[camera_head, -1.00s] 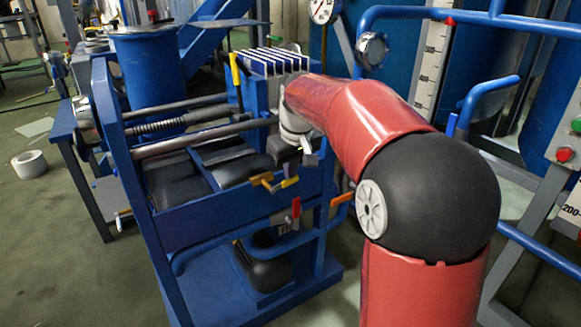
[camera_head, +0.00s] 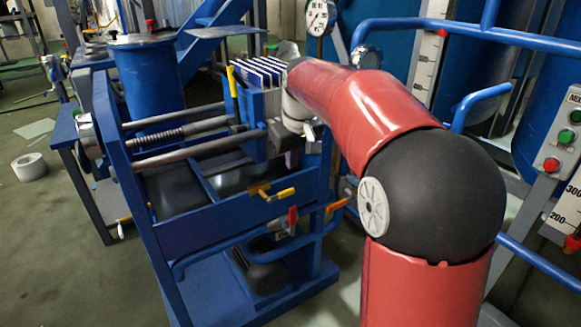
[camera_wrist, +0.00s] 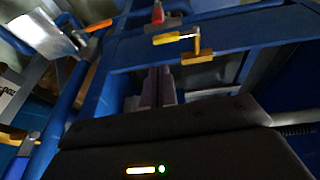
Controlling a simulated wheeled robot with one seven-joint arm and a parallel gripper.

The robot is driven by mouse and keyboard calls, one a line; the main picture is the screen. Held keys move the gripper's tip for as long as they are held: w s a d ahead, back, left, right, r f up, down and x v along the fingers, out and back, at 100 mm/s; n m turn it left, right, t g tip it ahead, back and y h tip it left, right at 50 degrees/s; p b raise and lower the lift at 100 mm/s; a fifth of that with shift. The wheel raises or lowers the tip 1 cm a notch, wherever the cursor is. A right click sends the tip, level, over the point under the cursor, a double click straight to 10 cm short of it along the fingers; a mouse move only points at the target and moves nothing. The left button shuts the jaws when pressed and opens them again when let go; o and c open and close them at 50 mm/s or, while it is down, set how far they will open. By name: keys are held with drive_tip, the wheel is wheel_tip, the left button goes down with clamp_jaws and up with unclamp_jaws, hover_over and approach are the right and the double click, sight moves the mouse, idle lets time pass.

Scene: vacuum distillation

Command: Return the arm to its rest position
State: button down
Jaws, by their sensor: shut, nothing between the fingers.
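My red arm reaches from the lower right across to the blue frame machine (camera_head: 200,227) in the head view. My gripper (camera_head: 291,158) hangs at the arm's far end, beside the pale plate stack (camera_head: 262,72) and inside the frame; it is small and partly dark there. In the wrist view, my gripper (camera_wrist: 160,80) shows as two narrow fingers close together, shut with nothing held. They point toward the blue beam with the yellow handle (camera_wrist: 178,38).
Near my gripper, the frame carries a yellow valve handle (camera_head: 272,192), a red handle (camera_head: 292,219) and an orange handle (camera_head: 337,205). Blue pipes (camera_head: 480,100) and a button panel (camera_head: 566,135) stand right of my arm. Open floor (camera_head: 50,230) lies at left.

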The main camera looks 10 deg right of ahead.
drive_tip(key=d+v, duration=0.1)
drive_tip(key=v, duration=0.5)
drive_tip(key=s+a+f+m+t, duration=0.1)
drive_tip(key=s+a+f+m, duration=0.1)
drive_tip(key=s, duration=1.2)
drive_tip(key=s+f+m+t, duration=0.1)
drive_tip(key=s+f, duration=0.8)
drive_tip(key=s, duration=0.4)
drive_tip(key=shift+p, duration=0.45)
